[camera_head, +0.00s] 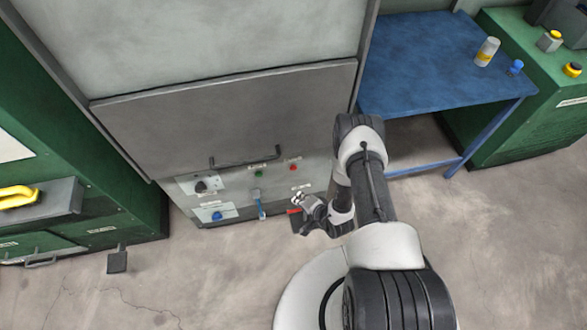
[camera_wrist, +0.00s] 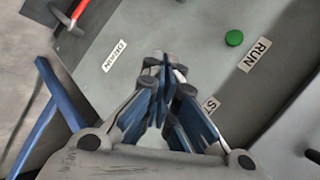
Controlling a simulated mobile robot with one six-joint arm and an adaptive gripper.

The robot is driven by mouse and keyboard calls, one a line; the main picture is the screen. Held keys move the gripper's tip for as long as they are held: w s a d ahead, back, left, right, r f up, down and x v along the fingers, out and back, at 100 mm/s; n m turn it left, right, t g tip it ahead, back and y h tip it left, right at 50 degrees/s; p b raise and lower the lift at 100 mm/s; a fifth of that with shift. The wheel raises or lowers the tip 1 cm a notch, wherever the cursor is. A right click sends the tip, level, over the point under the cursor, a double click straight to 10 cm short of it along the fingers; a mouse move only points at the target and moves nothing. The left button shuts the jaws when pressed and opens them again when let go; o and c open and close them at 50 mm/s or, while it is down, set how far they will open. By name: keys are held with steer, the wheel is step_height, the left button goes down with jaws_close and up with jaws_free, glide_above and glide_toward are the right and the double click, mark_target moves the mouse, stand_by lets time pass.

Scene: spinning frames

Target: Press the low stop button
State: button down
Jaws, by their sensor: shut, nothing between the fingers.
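The red stop button (camera_head: 293,168) sits on the lower grey panel of the cabinet in the head view, right of a green button (camera_head: 258,174). In the wrist view the green button (camera_wrist: 234,38) shows beside its RUN label (camera_wrist: 255,56). A partly covered label starting "ST" (camera_wrist: 210,104) shows behind my fingers. The stop button itself is not visible there, apparently hidden by the fingers. My gripper (camera_head: 299,198) is just below the red button in the head view. In the wrist view my gripper (camera_wrist: 165,72) is shut and empty, pointing at the panel. I cannot tell whether it touches.
A DRAIN label (camera_wrist: 115,56) and a red handle (camera_head: 294,211) are close to my gripper. A blue lever (camera_head: 258,201), black knob (camera_head: 201,186) and blue knob (camera_head: 217,215) lie left. A door handle (camera_head: 246,160) juts out above. A blue table (camera_head: 430,65) stands right.

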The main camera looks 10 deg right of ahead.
mark_target(293, 168)
steer(key=w+b, duration=0.3)
steer(key=w, duration=0.5)
steer(key=shift+w, duration=0.4)
steer(key=shift+w+b, duration=0.1)
steer(key=shift+b, duration=0.2)
stand_by(0.8)
steer(key=shift+w, duration=0.3)
steer(key=shift+w+b, duration=0.6)
steer(key=shift+w, duration=0.05)
stand_by(0.7)
steer(key=shift+s, duration=0.1)
steer(key=shift+s+p, duration=0.4)
steer(key=shift+s, duration=0.55)
